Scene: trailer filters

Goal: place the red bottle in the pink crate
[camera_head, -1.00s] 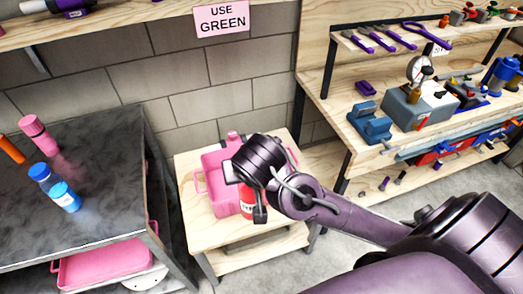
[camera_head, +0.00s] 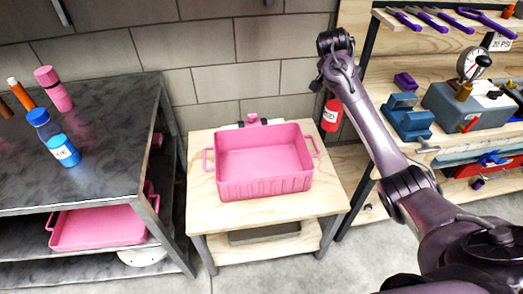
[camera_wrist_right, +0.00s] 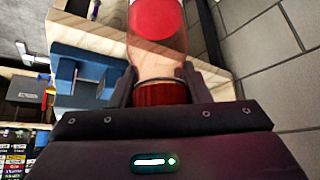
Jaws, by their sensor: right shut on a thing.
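The red bottle (camera_head: 331,115) has a pale label and hangs from my right gripper (camera_head: 322,86), to the right of the pink crate and above its level. In the right wrist view the bottle (camera_wrist_right: 158,55) sits between the two fingers of my right gripper (camera_wrist_right: 160,88), which are shut on its ribbed red part. The pink crate (camera_head: 247,189) stands open and upright on a small wooden table (camera_head: 328,192). Its visible inside is empty. My left gripper is not in view.
A workbench at right bears a blue vise (camera_head: 405,117) and a gauge (camera_head: 470,62).

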